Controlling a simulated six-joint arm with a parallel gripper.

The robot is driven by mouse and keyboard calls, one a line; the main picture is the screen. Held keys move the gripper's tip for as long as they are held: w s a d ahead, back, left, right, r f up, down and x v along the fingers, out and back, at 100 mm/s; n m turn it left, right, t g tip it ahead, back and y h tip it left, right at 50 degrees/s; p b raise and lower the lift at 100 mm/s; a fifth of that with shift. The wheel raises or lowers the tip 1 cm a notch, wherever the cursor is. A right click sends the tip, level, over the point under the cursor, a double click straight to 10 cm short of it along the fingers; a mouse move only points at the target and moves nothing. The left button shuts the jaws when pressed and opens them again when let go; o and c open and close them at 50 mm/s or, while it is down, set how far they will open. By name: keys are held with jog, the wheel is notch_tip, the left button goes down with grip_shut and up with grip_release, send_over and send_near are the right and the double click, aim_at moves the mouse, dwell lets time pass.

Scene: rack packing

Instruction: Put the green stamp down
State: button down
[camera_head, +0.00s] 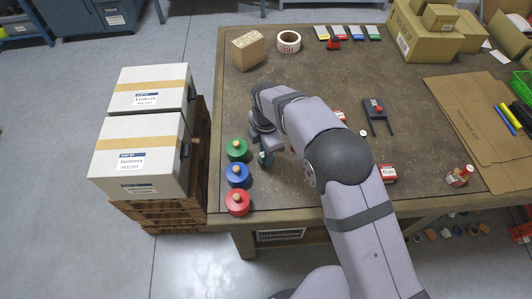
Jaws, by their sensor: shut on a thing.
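My gripper (264,157) is at the left part of the brown workbench (237,103), low over its top. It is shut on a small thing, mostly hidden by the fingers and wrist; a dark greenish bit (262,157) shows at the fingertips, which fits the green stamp. I cannot tell whether it touches the bench.
A wooden block (248,50), a tape roll (288,42) and several coloured pads (348,33) are along the back. Cardboard boxes (426,40) and flat cardboard (485,122) fill the right. White boxes (133,160) stand left of the bench. The back middle is bare.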

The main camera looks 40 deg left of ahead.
jog(key=shift+f, duration=0.4)
jog(key=shift+f, duration=0.1)
jog(key=shift+f, duration=0.15)
jog(key=c, duration=1.6)
grip_release()
notch_tip(320, 180, up, 13)
jog(key=b, duration=0.3)
jog(key=shift+f, duration=0.2)
